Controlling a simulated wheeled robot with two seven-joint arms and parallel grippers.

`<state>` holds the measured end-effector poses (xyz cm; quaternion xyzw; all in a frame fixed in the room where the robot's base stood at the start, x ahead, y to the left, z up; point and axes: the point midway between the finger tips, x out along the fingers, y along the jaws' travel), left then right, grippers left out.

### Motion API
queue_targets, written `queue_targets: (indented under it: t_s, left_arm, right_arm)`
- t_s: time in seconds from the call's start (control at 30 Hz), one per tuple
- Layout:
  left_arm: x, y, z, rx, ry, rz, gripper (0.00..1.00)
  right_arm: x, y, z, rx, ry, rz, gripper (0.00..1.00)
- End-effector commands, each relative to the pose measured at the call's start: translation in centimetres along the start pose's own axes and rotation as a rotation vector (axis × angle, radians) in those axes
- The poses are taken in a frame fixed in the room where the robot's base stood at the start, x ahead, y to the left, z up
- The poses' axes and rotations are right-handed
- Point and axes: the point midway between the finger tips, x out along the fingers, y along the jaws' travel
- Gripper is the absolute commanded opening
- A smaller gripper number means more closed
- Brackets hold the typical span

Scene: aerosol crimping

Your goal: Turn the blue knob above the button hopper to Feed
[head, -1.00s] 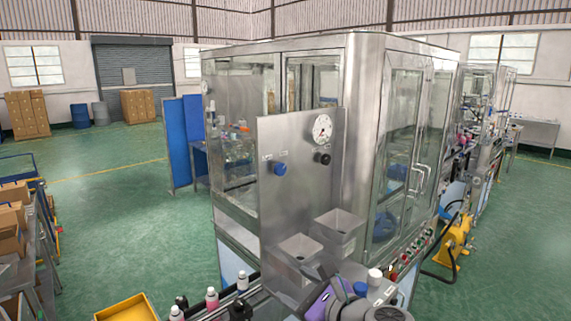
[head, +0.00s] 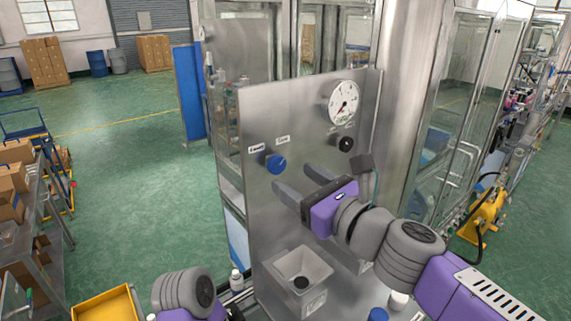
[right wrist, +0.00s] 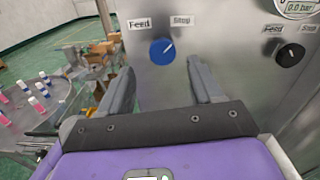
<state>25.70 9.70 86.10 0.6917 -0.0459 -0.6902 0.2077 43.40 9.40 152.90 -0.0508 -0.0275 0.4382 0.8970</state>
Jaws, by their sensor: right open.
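The blue knob (head: 276,164) is on the upright steel panel (head: 300,115), with a Feed label (right wrist: 138,23) at its upper left and a Stop label (right wrist: 181,20) at its upper right. In the right wrist view the knob (right wrist: 162,51) has a white mark slanting up and right, toward Stop. My right gripper (head: 296,179) is open and empty in front of the panel, just right of and below the knob. In the wrist view the knob shows between and beyond its two fingers, apart from them. The button hopper (head: 302,270) is below. My left gripper does not show.
A black knob (head: 346,144) with its own labels and a round gauge (head: 343,102) are to the right on the same panel. Part of a second hopper is hidden behind my right arm. A yellow tray (head: 105,303) is at the lower left.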

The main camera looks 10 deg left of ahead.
Motion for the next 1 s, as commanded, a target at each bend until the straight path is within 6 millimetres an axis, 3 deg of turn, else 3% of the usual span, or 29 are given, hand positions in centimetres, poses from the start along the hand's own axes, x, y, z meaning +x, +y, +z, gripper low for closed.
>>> queue_targets:
  t_s: [0.1, 0.3, 0.7, 1.0]
  left_arm:
    - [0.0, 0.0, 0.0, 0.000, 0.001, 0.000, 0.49]
    - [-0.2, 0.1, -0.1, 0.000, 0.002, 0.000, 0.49]
    - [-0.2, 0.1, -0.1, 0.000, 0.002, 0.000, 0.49]
    - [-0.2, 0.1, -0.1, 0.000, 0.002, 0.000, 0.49]
  right_arm:
    - [2.1, 0.0, -0.2, 0.003, 0.003, 0.002, 0.65]
    - [4.5, 0.0, -0.1, 0.001, 0.002, 0.001, 0.65]
    - [5.3, -0.1, -0.1, 0.000, 0.002, -0.001, 0.65]
    - [5.3, 0.0, -0.1, 0.000, 0.002, -0.001, 0.20]
